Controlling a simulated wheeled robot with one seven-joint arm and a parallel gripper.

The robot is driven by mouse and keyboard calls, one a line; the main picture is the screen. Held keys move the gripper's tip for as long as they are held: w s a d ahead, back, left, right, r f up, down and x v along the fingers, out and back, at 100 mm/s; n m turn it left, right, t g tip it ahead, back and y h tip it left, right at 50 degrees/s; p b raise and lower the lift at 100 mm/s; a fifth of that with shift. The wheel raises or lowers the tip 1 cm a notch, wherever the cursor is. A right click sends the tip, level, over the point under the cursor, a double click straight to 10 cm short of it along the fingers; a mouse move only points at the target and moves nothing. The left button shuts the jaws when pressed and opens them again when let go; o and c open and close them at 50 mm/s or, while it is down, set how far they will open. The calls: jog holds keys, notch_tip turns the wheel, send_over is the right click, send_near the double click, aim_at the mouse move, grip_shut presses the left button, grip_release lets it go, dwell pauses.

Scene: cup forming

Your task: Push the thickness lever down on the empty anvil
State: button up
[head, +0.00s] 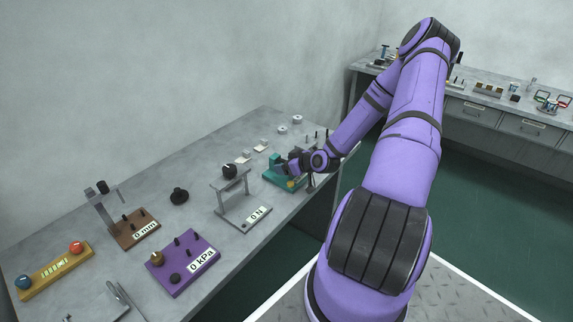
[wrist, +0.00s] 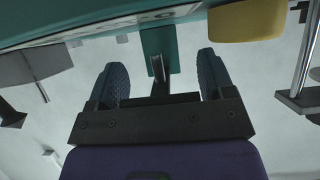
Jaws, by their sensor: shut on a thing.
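My gripper (wrist: 162,75) is at the teal device (head: 274,181) on the far part of the left bench, which it partly covers in the head view. In the wrist view its two dark ribbed fingers stand on either side of a teal block (wrist: 151,40) with a thin metal bar (wrist: 158,68) in front of it. The contact itself cannot be made out. A yellow part (wrist: 247,20) sits at upper right of the fingers. A brown-based stand with a "0 mm" label (head: 144,229) and a dark-tipped post is at the left, away from my gripper. I cannot clearly make out a thickness lever.
A grey stand labelled "0 N" (head: 257,214) is left of the teal device. A purple block labelled "0 kPa" (head: 184,276) and a yellow rack (head: 56,272) are nearer.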

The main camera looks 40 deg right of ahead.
jog(key=o, duration=1.3)
jog(key=shift+f, duration=0.1)
jog(key=shift+c, duration=0.2)
jog(key=v, duration=1.1)
